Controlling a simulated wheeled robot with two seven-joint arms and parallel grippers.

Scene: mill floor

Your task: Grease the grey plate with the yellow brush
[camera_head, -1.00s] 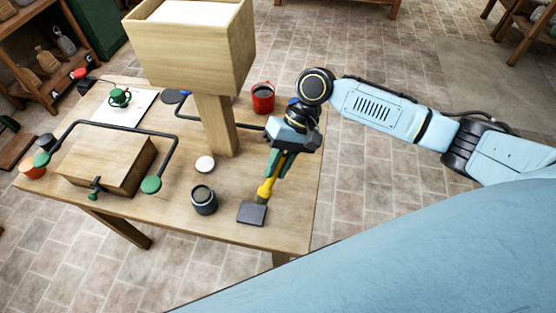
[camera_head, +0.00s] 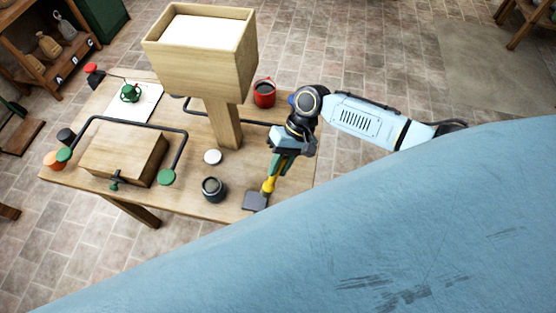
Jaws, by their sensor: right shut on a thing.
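The grey plate (camera_head: 253,203) lies flat at the front right edge of the wooden table. My right gripper (camera_head: 277,168) points down above it, shut on the yellow brush (camera_head: 268,185). The brush is tilted, its handle up in the jaws and its bristle end low at the plate's far side. The bristles seem to meet the plate, but I cannot tell whether they touch. A dark open jar (camera_head: 213,189) stands left of the plate, with a grey-green filling. My left gripper is not in view.
A wooden hopper (camera_head: 205,62) with white contents stands on a post mid-table. A red mug (camera_head: 264,93) is behind my gripper. A white disc (camera_head: 212,157) lies behind the jar. A wooden box (camera_head: 118,157) and a dark bent bar (camera_head: 130,124) fill the left.

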